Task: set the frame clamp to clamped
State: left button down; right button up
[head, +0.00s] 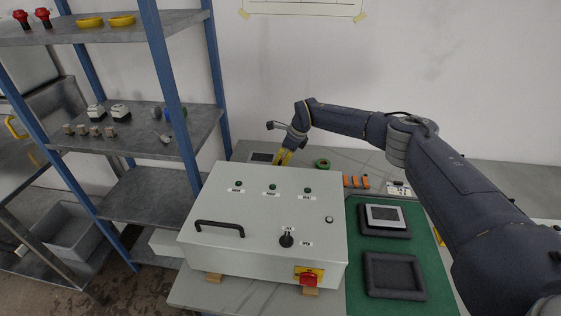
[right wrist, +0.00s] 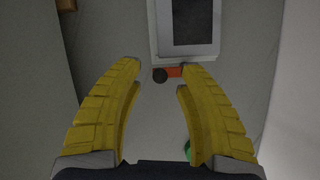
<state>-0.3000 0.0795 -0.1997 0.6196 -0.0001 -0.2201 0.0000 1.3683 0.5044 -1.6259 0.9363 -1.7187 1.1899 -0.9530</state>
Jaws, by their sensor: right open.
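My right gripper (head: 284,157) is behind the grey control box in the head view, beside a small pale frame with a dark panel (head: 261,157). The clamp is not made out in the head view. My left gripper is not in view.
The control box (head: 265,215) with a black handle and red switch stands in front. A green ring (head: 322,164) and orange blocks (head: 356,182) lie to the right on the table. A green mat (head: 357,298) holds dark trays. Shelves (head: 163,135) stand at left.

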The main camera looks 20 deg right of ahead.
jog(key=shift+w+a+f, duration=0.1)
jog(key=shift+a+f, duration=0.05)
jog(key=shift+f, duration=0.2)
jog(key=shift+o, duration=0.2)
grip_shut()
